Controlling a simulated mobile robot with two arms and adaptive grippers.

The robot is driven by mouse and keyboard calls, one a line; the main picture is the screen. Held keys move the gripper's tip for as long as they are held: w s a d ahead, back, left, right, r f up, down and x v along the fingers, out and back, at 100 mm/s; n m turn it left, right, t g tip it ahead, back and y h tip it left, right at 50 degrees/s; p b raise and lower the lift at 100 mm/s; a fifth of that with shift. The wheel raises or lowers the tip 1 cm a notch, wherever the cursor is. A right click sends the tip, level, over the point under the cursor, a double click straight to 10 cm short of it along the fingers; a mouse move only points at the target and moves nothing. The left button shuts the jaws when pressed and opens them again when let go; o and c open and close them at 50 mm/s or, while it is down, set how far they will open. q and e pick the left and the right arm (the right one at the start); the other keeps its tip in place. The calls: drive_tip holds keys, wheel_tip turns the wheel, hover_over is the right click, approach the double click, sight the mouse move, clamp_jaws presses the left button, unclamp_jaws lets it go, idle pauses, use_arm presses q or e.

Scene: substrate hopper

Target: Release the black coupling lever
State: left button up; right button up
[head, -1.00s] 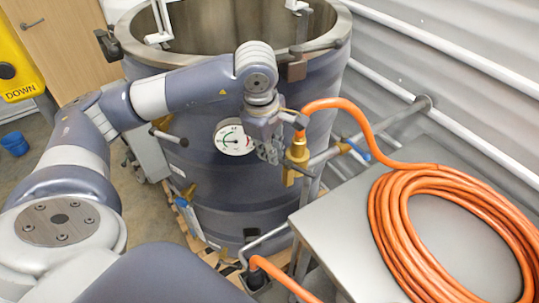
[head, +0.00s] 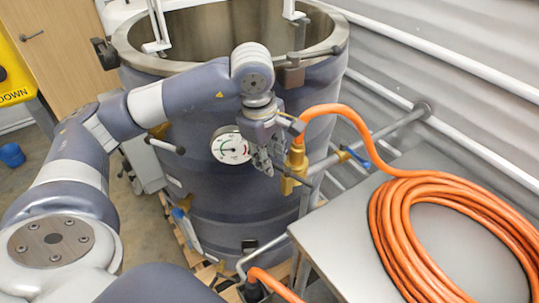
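My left gripper (head: 270,162) points down in front of the grey vessel (head: 195,215), just left of the brass coupling (head: 295,163). Its fingers look close to the coupling, but I cannot tell whether they touch it or how far apart they are. The orange hose (head: 345,112) runs into the top of the coupling. My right gripper is not in view.
A round gauge (head: 230,147) sits on the vessel left of my gripper. A blue-handled valve (head: 355,157) is on the pipe to the right. Coiled orange hose (head: 385,235) lies on a metal table (head: 345,235). A blue bucket (head: 12,155) stands at far left.

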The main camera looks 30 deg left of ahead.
use_arm(q)
wheel_tip(320, 180, up, 12)
drive_tip(key=s, duration=0.2)
drive_tip(key=shift+s, duration=0.15)
drive_tip(key=shift+f, duration=0.2)
idle(0.4)
